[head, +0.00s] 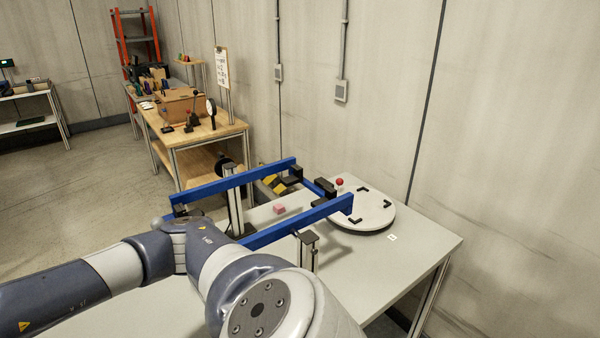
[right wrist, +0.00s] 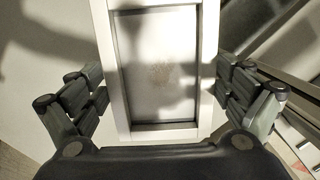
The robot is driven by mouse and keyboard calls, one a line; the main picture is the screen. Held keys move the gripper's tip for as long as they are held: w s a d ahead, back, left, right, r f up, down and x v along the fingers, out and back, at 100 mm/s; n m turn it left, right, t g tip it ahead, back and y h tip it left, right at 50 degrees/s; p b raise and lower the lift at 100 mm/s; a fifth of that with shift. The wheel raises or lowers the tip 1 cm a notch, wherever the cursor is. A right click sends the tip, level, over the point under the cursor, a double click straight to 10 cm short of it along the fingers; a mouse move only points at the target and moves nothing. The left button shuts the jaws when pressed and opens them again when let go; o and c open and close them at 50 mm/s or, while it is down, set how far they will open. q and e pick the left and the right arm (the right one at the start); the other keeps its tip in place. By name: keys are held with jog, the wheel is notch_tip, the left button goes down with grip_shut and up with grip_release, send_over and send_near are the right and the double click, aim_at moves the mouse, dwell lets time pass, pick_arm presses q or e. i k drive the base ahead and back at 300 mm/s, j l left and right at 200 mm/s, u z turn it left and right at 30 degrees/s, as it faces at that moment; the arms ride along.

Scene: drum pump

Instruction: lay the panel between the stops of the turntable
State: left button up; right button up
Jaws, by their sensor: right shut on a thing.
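A round white turntable (head: 362,210) with black corner stops (head: 386,203) on top stands on the right part of the grey table in the head view. No panel shows between the stops. The panel (right wrist: 160,65), with a pale silver frame and a grey middle, shows in the right wrist view. My right gripper (right wrist: 160,85) is shut on it, one finger at each long side. The panel's far end runs out of the picture. I cannot make out the right gripper or the panel in the head view. My left gripper is not in view.
Blue rails (head: 232,182) on posts cross the grey table (head: 405,262) left of the turntable. A wooden workbench (head: 203,137) stands behind.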

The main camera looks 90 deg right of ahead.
aim_at(359, 204)
jog(key=k+l+z, duration=0.15)
jog(key=k+z, duration=0.2)
jog(key=k, duration=0.3)
jog(key=l+z, duration=0.25)
jog(key=z, duration=0.15)
jog(key=l+z, duration=0.25)
jog(key=z, duration=0.15)
jog(key=i+l+z, duration=0.1)
jog(key=l+z, duration=0.15)
jog(key=z, duration=0.15)
jog(key=i+l, duration=0.15)
jog(key=l, duration=0.2)
jog(key=i+l, duration=0.15)
jog(key=l, duration=0.2)
jog(key=i+l, duration=0.15)
jog(key=l, duration=0.2)
